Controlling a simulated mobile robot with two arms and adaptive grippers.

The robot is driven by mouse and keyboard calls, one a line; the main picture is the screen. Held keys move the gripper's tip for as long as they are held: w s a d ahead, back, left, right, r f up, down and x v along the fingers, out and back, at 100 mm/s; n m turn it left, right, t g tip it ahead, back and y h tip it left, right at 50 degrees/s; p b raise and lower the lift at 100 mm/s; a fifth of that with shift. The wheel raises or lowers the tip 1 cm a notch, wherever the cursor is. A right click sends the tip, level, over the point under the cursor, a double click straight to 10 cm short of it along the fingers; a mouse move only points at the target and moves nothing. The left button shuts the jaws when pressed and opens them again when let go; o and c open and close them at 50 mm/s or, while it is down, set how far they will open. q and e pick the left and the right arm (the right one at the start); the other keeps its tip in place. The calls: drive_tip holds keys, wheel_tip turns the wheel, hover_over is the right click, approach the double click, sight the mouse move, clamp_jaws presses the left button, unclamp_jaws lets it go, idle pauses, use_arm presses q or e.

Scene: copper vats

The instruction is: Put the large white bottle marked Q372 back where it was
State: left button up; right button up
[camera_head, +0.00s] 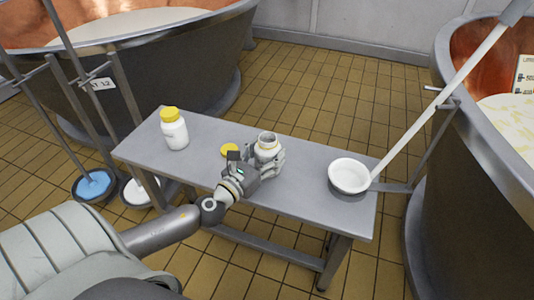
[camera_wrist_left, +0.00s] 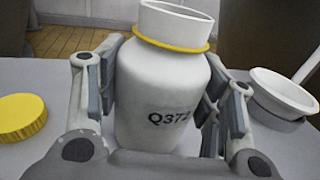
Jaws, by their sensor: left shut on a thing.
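The large white bottle marked Q372 (camera_wrist_left: 165,85) stands upright and uncapped between the fingers of my left gripper. Its label and a yellow ring under its neck show in the left wrist view. In the head view the bottle (camera_head: 267,147) is at the middle of the grey table (camera_head: 315,200). My left gripper (camera_head: 266,160) is shut on its body. The bottle's base is hidden, so I cannot tell if it touches the table. A yellow cap (camera_head: 229,150) lies on the table just left of it; it also shows in the left wrist view (camera_wrist_left: 21,116). My right gripper is not in view.
Another white bottle with a yellow cap (camera_head: 174,129) stands at the table's left end. A white bowl (camera_head: 349,176) with a long white handle is at the right end. Copper vats (camera_head: 150,60) stand on both sides. Bare tabletop lies between the capped bottle and the loose cap.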

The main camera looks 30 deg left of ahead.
sight(260, 161)
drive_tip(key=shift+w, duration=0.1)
use_arm(q)
drive_tip(key=o, duration=1.3)
drive_tip(key=shift+f, duration=0.1)
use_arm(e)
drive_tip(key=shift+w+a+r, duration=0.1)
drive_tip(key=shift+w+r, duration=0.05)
use_arm(q)
drive_tip(key=shift+s, duration=0.25)
drive_tip(key=s+b, duration=0.1)
drive_tip(key=s, duration=0.5)
drive_tip(key=shift+a, duration=0.1)
drive_tip(key=s+b, duration=0.1)
drive_tip(key=s, duration=0.3)
drive_tip(key=shift+s, duration=0.35)
drive_tip(key=shift+s+b, duration=0.3)
drive_tip(key=shift+s, duration=0.1)
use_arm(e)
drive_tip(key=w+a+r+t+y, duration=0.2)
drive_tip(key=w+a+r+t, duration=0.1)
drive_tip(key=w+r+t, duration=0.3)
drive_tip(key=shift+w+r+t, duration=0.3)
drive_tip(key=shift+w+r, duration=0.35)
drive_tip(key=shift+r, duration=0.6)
